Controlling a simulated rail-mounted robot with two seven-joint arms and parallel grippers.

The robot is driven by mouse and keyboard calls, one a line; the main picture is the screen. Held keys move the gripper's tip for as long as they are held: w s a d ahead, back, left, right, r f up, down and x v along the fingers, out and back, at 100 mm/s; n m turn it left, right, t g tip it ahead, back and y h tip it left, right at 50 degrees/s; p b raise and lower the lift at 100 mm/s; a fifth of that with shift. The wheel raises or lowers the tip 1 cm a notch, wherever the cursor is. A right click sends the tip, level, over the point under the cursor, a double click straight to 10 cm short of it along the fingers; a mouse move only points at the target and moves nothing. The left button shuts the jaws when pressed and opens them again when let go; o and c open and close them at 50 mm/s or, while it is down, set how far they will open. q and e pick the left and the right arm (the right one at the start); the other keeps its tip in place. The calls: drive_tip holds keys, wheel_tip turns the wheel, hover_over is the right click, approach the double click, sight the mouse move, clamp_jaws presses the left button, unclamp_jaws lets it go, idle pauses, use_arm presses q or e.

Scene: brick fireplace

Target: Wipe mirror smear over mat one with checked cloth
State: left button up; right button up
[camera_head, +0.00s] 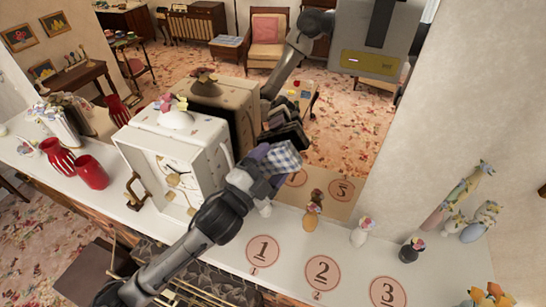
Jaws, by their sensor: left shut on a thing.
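My left gripper (268,172) is shut on the checked cloth (284,156), a grey and white piece held up at the mirror (345,135). The cloth is close to the glass; I cannot tell whether it touches. The gripper's dark reflection shows just behind it. Mat one (263,252) is a round pink mat marked 1 on the white mantel, below and in front of the cloth. Mat two (323,272) and mat three (388,291) lie to its right. I cannot make out a smear; the cloth and gripper may hide it. My right gripper is not in view.
A large white clock (175,165) stands left of my gripper, close to my arm. Red vases (91,172) stand farther left.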

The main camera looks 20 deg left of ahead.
use_arm(q)
drive_tip(key=shift+s+p, duration=0.45)
drive_tip(key=shift+s, duration=1.8)
drive_tip(key=shift+s, duration=1.5)
